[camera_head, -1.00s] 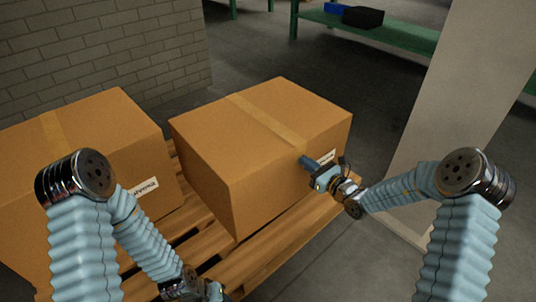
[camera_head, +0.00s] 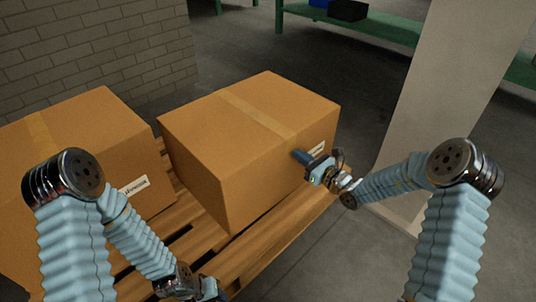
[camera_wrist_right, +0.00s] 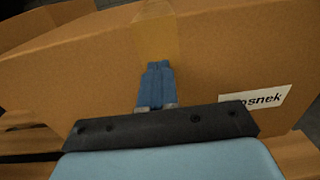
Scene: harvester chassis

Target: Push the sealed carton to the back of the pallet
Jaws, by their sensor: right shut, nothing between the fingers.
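The sealed carton (camera_head: 220,165) is a brown box with a tape strip across its top and a white label on its near right face. It stands upright on the wooden pallet (camera_head: 262,240). My right gripper (camera_head: 299,155) is shut and empty, its blue fingers against or very close to the carton's labelled face. In the right wrist view the shut fingers (camera_wrist_right: 156,80) point at the tape end on the carton (camera_wrist_right: 90,75), left of the label. My left gripper (camera_head: 212,292) is low at the bottom edge; its fingers cannot be made out.
A second taped carton (camera_head: 75,150) stands on the pallet at the left. A brick wall (camera_head: 90,45) is behind it. A pale pillar (camera_head: 455,80) rises at the right. A green bench (camera_head: 390,28) with a black box (camera_head: 347,10) stands at the back. Open floor lies beyond the carton.

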